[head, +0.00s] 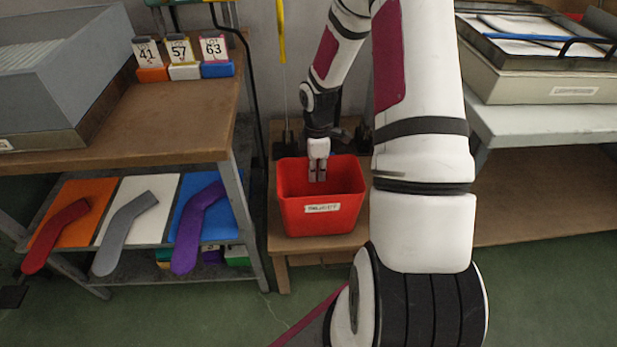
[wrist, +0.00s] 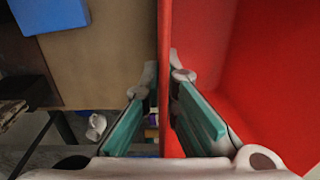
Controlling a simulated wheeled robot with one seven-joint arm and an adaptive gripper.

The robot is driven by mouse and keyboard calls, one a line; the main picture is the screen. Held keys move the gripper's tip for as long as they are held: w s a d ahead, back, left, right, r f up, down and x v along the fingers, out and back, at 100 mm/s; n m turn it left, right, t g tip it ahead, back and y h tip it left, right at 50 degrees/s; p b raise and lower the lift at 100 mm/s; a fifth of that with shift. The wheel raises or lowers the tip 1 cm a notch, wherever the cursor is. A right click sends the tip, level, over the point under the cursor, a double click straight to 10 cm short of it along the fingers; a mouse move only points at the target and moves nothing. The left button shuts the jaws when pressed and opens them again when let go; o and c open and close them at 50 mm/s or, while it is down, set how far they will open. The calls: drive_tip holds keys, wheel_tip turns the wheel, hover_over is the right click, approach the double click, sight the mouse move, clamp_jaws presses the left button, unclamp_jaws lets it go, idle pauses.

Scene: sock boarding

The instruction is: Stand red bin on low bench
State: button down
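The red bin (head: 320,219) with a white label is upright over the low wooden bench (head: 278,242). Its base looks to be at the bench top, but I cannot tell whether it touches or hangs just above. My gripper (head: 318,178) points down at the bin's far side. In the wrist view, the bin's wall (wrist: 165,40) runs between the fingertips of my gripper (wrist: 164,75), one finger outside and one inside. The fingers look closed on this wall. The part of the bin I can see inside is empty. My arm hides the bench's right part.
A brown table (head: 165,125) with numbered blocks stands at the left. Its lower shelf holds coloured boards with socks, including a purple sock (head: 192,235). At the right is a grey table (head: 540,122) with trays. A yellow pole (head: 281,30) stands behind the bench.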

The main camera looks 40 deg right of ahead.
drive_tip(key=shift+f, duration=0.35)
drive_tip(key=c, duration=2.3)
unclamp_jaws()
drive_tip(key=shift+f, duration=0.2)
drive_tip(key=o, duration=0.5)
drive_tip(key=shift+r, duration=0.1)
